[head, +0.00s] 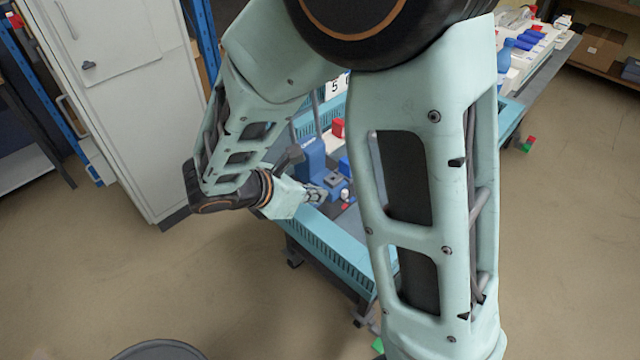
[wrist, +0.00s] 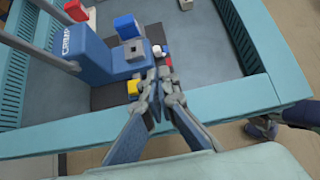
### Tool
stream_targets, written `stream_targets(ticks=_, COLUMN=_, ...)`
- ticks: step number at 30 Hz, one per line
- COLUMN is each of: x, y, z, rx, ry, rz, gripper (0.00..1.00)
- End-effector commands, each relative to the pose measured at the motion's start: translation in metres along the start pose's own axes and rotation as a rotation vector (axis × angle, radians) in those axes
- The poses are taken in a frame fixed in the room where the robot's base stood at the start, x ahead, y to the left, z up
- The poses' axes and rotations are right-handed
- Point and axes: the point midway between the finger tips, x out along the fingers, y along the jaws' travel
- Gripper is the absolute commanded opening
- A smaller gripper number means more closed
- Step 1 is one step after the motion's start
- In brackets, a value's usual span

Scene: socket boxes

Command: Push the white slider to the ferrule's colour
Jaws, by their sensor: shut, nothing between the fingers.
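A small white piece, likely the slider (wrist: 157,50), sits just beyond my fingertips, beside small red (wrist: 165,48) and yellow (wrist: 133,88) pieces. In the head view a small white piece (head: 345,194) shows right of my gripper (head: 317,195). In the wrist view my gripper (wrist: 160,82) is shut and empty, its tips low over the dark base. Whether it touches the slider I cannot tell. I cannot make out a ferrule.
A blue block (wrist: 127,27) stands behind the machine's grey part, and a red block (wrist: 76,10) lies farther back. The light blue tray rim (wrist: 240,98) passes under my fingers. The tray floor to the right is mostly clear.

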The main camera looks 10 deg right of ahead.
Motion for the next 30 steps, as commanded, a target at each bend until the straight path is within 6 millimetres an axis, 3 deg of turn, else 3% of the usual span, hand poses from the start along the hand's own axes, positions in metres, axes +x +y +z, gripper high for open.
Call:
stream_targets(ticks=9, x=0.059, y=-0.001, z=-0.002, rx=0.001, ry=0.002, rz=-0.005, gripper=0.00)
stream_targets(ticks=15, x=0.083, y=0.000, z=-0.001, rx=0.002, ry=0.002, rz=-0.002, gripper=0.00)
stream_targets(ticks=30, x=0.092, y=0.000, z=0.000, rx=0.002, ry=0.002, rz=0.000, gripper=0.00)
